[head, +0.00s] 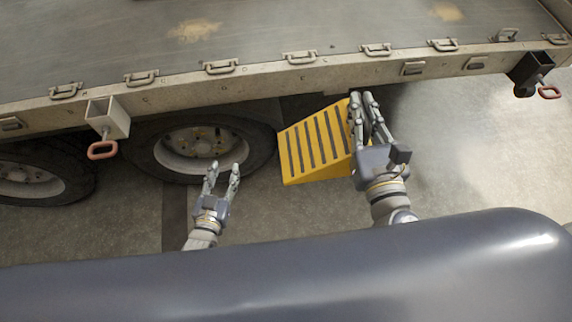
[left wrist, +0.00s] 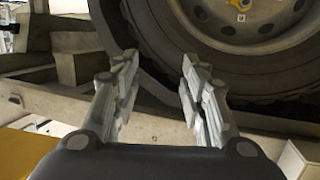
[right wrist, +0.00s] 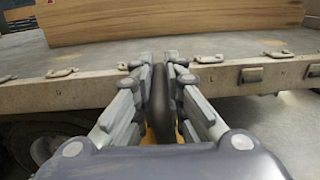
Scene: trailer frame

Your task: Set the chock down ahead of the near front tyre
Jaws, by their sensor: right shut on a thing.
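The yellow chock (head: 312,145) with dark ribs is in the head view, right of the near front tyre (head: 262,150), beside the trailer's lower edge. My right gripper (head: 363,97) is shut on the chock's dark handle at its right side. In the right wrist view the handle (right wrist: 162,105) sits between the fingers, and most of the chock is hidden. Whether the chock touches the floor cannot be told. My left gripper (head: 223,170) is open and empty in front of the tyre. The left wrist view shows the tyre (left wrist: 150,45) beyond its fingers.
The trailer bed (head: 250,85) with its latches overhangs the tyres. Another tyre (head: 75,180) is at the left. Brackets with red handles (head: 103,149) stick out from the bed edge. The floor at the right (head: 470,160) is clear.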

